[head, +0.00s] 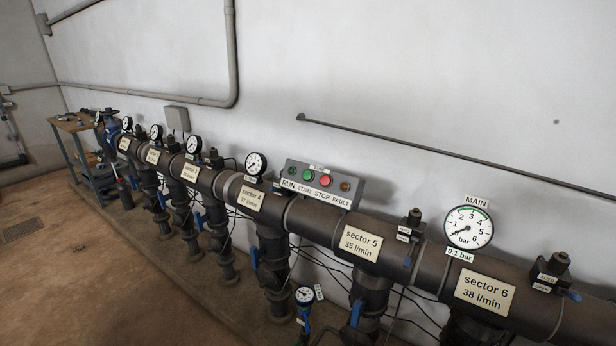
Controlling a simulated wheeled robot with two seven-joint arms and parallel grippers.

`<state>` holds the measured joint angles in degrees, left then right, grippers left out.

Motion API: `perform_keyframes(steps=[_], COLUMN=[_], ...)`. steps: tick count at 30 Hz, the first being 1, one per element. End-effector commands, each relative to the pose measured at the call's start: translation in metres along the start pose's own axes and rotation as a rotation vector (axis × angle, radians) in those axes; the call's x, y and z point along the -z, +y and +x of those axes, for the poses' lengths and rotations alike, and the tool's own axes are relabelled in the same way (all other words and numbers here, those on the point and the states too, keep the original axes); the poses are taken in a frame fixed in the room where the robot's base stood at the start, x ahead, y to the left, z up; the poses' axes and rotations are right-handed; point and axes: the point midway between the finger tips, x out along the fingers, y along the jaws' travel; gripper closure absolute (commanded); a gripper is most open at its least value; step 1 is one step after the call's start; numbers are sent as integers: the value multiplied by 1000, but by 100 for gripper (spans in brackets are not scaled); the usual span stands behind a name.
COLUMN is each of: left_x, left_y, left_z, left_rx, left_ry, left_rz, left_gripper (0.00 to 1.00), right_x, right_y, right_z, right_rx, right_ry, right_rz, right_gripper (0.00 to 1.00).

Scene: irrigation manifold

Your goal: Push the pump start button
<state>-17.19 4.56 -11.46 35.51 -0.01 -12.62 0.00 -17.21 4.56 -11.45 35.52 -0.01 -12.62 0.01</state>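The pump control box (347,187) is a grey panel on the wall side, just above the manifold pipe between the sector 4 and sector 5 labels. Its green start button (308,175) is left of the red stop button (325,180). A dark green RUN lamp (292,171) is at the left end and a dull amber FAULT lamp (345,186) at the right end. Neither lamp looks brightly lit. The main gauge (468,227) stands on the pipe at right, with a tag reading 0.1 bar. Neither of my grippers shows in the head view.
The thick dark manifold pipe (310,214) runs from far left to near right, with several valves and gauges. A blue-handled valve (254,258) and a low gauge (305,295) stick out in front. A bench (73,124) stands far left. The brown floor (100,270) at left is clear.

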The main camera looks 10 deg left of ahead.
Motion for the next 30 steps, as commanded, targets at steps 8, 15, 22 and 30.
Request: perform_keyframes(steps=[8, 15, 22, 30], left_x=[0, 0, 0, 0], left_y=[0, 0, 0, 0], left_z=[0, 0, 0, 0], left_rx=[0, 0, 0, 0], left_ry=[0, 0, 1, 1], left_rz=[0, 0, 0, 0], left_gripper=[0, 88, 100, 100], right_x=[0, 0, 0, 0], right_y=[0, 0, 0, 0], right_z=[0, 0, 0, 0], right_rx=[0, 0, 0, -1], right_ry=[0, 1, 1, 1], right_rz=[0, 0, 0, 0], right_gripper=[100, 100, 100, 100])
